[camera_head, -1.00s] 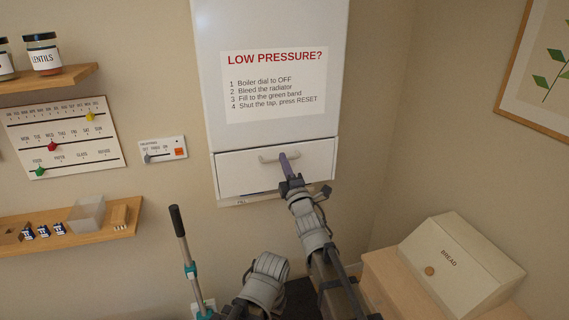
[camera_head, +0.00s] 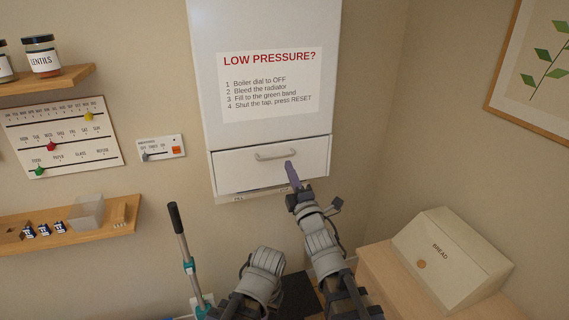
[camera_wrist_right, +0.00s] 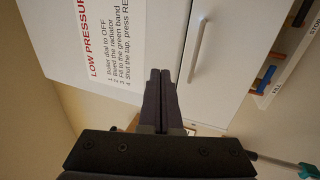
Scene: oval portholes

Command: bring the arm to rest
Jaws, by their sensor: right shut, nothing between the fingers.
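My right gripper (camera_head: 291,168) is in front of the white boiler's lower flap, to the right of the flap's handle (camera_head: 276,154) and a little below it. Its fingers are together and empty, as the right wrist view (camera_wrist_right: 160,75) also shows. In that view the handle (camera_wrist_right: 198,50) is to the right of the fingertips, apart from them. The flap (camera_head: 235,172) looks closed. My left gripper does not show.
The boiler (camera_head: 265,125) carries a "LOW PRESSURE?" notice. A bread box (camera_head: 450,255) stands on a wooden cabinet at the lower right. Shelves, a slider board (camera_head: 65,137) and a small switch panel (camera_head: 161,148) are on the left wall. A teal-fitted pole (camera_head: 183,250) stands nearer.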

